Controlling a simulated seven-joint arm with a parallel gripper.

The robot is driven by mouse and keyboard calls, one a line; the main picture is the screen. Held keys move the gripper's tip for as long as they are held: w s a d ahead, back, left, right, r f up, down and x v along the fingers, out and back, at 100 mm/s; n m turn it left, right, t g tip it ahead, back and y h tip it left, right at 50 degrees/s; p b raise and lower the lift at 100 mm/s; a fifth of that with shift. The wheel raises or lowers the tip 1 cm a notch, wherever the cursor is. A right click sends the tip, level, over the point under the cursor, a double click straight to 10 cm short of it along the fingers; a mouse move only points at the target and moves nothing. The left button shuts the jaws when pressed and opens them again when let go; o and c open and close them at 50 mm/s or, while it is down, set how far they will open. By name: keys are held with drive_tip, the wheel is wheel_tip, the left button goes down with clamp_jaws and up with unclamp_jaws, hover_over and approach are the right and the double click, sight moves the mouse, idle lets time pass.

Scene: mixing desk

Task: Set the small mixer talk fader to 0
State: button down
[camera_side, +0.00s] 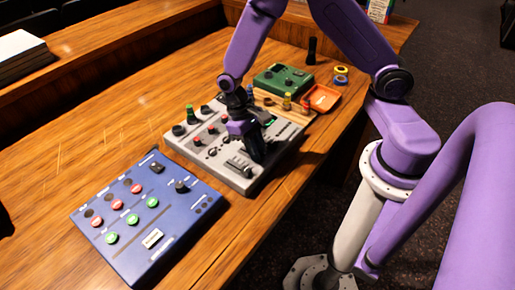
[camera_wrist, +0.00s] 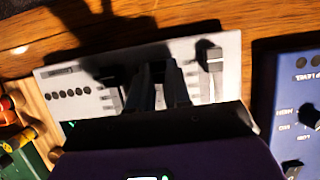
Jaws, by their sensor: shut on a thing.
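The small mixer (camera_side: 197,158) is a pale grey box with knobs, red and green buttons and faders, in the middle of the wooden desk. It also fills the middle of the wrist view (camera_wrist: 225,80). My gripper (camera_side: 257,152) points down over its near right part. In the wrist view my gripper's two dark fingers (camera_wrist: 160,84) are close together over the fader area, shut on a fader cap that they hide. Another fader (camera_wrist: 213,60) stands clear to the right, and a fader slot (camera_wrist: 112,95) shows to the left. The talk label and scale cannot be read.
A blue panel (camera_side: 180,226) with red and green buttons lies left of the mixer. Behind the mixer are a green box (camera_side: 283,78), an orange tray (camera_side: 321,98), small bottles and tape rolls (camera_side: 341,75).

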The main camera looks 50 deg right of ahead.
drive_tip(key=shift+w, duration=2.1)
drive_tip(key=c, duration=1)
unclamp_jaws()
drive_tip(key=shift+c, duration=0.2)
drive_tip(key=shift+r, duration=0.1)
drive_tip(key=v, duration=1.7)
drive_tip(key=shift+w+r, duration=0.1)
wheel_tip(320, 180, up, 3)
drive_tip(key=n+t, duration=0.2)
drive_tip(key=n, duration=0.4)
hover_over(244, 151)
drive_tip(key=s+a, duration=0.2)
drive_tip(key=s, duration=0.4)
drive_tip(key=s+d+f+n+t, duration=0.1)
drive_tip(key=s+d+n, duration=0.1)
drive_tip(key=s, duration=0.5)
drive_tip(key=s+d+n+t, duration=0.1)
drive_tip(key=s+d+n, duration=0.1)
drive_tip(key=s+n, duration=0.2)
drive_tip(key=s, duration=0.3)
drive_tip(key=shift+s+d+f+n+t, duration=0.3)
drive_tip(key=shift+s+d+f, duration=0.05)
drive_tip(key=shift+d+f, duration=0.05)
